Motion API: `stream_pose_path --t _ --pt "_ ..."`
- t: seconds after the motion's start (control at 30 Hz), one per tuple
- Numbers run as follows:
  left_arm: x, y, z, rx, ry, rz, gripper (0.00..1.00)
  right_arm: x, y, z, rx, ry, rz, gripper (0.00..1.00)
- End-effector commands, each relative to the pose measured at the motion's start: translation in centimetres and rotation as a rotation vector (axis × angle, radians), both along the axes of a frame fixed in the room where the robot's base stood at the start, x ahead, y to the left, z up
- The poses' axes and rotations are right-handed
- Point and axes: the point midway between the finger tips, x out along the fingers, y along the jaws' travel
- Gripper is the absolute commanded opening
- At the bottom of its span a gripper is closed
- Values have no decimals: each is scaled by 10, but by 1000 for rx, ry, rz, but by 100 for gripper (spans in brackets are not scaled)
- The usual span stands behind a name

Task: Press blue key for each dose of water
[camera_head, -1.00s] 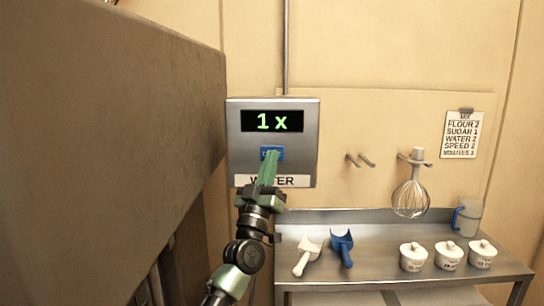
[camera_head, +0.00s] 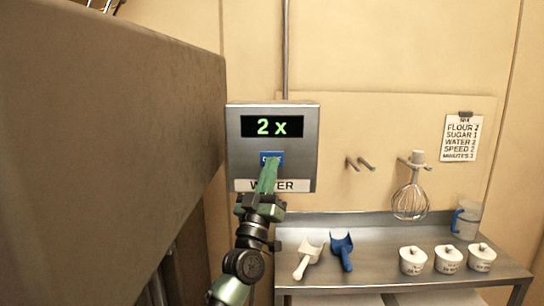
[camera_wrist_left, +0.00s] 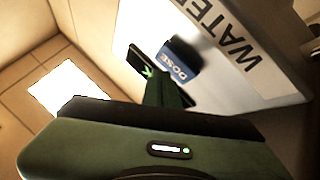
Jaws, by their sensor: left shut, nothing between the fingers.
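The water dispenser panel (camera_head: 235,140) is a grey metal box on the wall with a "WATER" label (camera_head: 295,186). Its display (camera_head: 272,126) reads "2 x" in green. The blue key (camera_head: 271,157) sits below the display; in the left wrist view the blue key (camera_wrist_left: 174,62) reads "DOSE". My left gripper (camera_head: 270,166) is shut and empty, its green fingertips at the lower part of the key. I cannot tell whether they touch it. The fingers also show in the left wrist view (camera_wrist_left: 160,90). My right gripper is not in view.
A recipe note (camera_head: 461,138) on the wall lists "WATER 2". A metal table (camera_head: 375,240) below holds a white scoop (camera_head: 308,258), a blue scoop (camera_head: 342,250), several lidded white pots (camera_head: 413,261) and a jug (camera_head: 467,218). A whisk (camera_head: 411,195) hangs above. A large brown block (camera_head: 110,130) fills the left.

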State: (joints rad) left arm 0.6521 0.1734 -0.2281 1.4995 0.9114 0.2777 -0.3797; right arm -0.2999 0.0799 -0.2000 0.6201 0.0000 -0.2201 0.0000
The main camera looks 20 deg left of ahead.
Motion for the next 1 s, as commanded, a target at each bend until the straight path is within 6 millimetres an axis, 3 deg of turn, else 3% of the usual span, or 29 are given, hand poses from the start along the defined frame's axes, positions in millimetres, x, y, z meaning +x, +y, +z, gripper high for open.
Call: stream_pose_path --t 0.37,0.8,1.0 --pt "-3 -1 1 0 0 0 0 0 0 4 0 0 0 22" --pt "-42 -13 2 0 1 -1 0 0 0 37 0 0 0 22" --pt "-50 -14 0 0 0 0 0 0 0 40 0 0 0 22"
